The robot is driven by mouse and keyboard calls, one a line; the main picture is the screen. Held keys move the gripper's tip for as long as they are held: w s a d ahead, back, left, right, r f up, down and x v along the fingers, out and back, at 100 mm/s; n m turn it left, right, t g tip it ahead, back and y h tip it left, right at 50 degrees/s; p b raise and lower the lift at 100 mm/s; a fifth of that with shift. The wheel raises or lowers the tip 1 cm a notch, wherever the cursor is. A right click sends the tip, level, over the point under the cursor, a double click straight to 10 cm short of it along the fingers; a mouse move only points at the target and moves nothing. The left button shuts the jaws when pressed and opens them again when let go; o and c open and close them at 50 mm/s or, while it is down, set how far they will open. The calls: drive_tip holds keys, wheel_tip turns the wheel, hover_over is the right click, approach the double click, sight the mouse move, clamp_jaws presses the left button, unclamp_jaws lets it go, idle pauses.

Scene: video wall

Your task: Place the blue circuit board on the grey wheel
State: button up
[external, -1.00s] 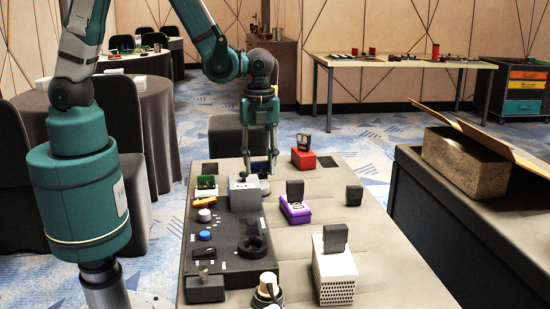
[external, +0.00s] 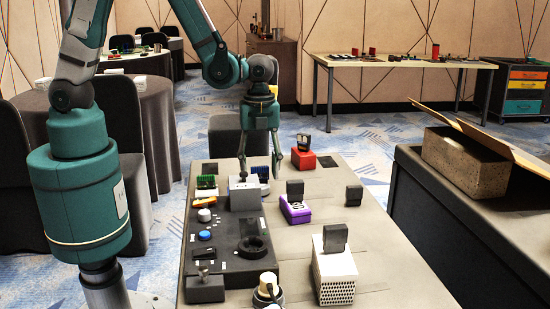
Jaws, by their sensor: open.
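A small blue circuit board (external: 261,171) shows at the far end of the table, just behind the grey joystick box (external: 244,194). My gripper (external: 260,173) is over it, pointing down, with its fingers apart on either side of the board. Whether a finger touches the board is too small to tell. A light grey round knob (external: 204,215) sits on the left of the dark control panel. A dark round wheel (external: 251,246) sits on the panel's right side. I cannot tell which is the grey wheel.
A green circuit board (external: 206,183) stands left of the joystick box. A red box (external: 303,160), a purple box (external: 295,209) and a white perforated box (external: 333,277) stand to the right. The table (external: 390,255) is clear at the right front.

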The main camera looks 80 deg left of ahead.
drive_tip(key=shift+r, duration=0.2)
wheel_tip(320, 180, up, 12)
drive_tip(key=p, duration=0.2)
drive_tip(key=shift+p, duration=0.3)
idle(0.4)
idle(0.7)
wheel_tip(320, 180, up, 11)
drive_tip(key=n+t, duration=0.3)
drive_tip(key=n, duration=0.4)
hover_over(260, 167)
drive_tip(key=s+a, duration=0.4)
drive_tip(key=s, duration=0.1)
drive_tip(key=s+a+r+n+t, duration=0.4)
drive_tip(key=s+r+n, duration=0.4)
drive_tip(key=s+n, duration=0.2)
drive_tip(key=shift+s+a+r+n, duration=0.15)
drive_tip(key=shift+a+r+n, duration=0.05)
drive_tip(key=shift+a+n, duration=0.3)
idle(0.6)
